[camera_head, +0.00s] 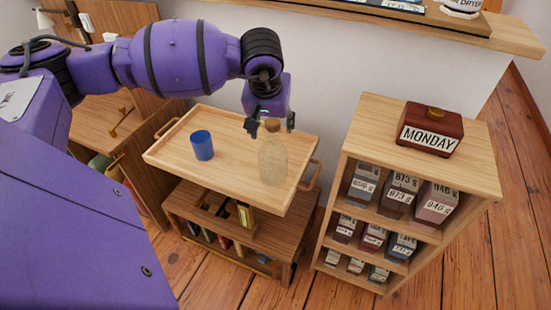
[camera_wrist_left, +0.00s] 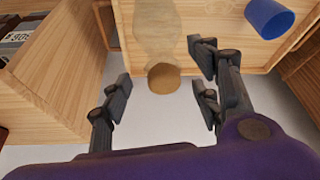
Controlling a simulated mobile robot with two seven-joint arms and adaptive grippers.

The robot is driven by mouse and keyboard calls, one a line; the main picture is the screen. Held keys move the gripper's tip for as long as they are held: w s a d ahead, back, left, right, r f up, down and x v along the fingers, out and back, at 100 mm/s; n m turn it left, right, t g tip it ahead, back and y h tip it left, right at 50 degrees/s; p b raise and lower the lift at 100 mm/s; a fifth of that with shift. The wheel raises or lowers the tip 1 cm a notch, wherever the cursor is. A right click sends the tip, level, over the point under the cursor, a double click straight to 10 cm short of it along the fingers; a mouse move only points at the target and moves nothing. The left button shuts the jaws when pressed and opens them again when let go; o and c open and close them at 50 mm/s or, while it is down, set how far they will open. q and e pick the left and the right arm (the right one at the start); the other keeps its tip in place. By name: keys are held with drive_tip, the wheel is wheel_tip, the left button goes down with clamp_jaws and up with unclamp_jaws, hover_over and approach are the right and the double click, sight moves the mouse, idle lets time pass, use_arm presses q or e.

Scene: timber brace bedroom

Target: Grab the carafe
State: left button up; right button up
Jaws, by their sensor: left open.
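The carafe (camera_head: 272,160) is a clear, faintly tinted glass vessel with a round cork-coloured stopper. It stands upright on the right part of a light wooden tray (camera_head: 178,166). My left gripper (camera_head: 270,122) is open at the carafe's top, with its fingers around or just behind the stopper; the exact depth is hard to tell. In the left wrist view the carafe's stopper (camera_wrist_left: 164,77) lies between the open fingers (camera_wrist_left: 160,90), apart from them. The carafe's body extends away over the tray. My right gripper is not in view.
A blue cup (camera_head: 202,145) stands on the tray, left of the carafe; it also shows in the left wrist view (camera_wrist_left: 269,17). A wooden shelf unit (camera_head: 385,125) with labelled boxes and a MONDAY block (camera_head: 430,130) stands to the right. A wall is close behind the tray.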

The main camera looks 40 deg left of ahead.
sight(273, 135)
use_arm(q)
drive_tip(key=x, duration=0.6)
drive_tip(key=shift+f, duration=0.3)
drive_tip(key=shift+c, duration=0.4)
clamp_jaws()
drive_tip(key=shift+r, duration=0.15)
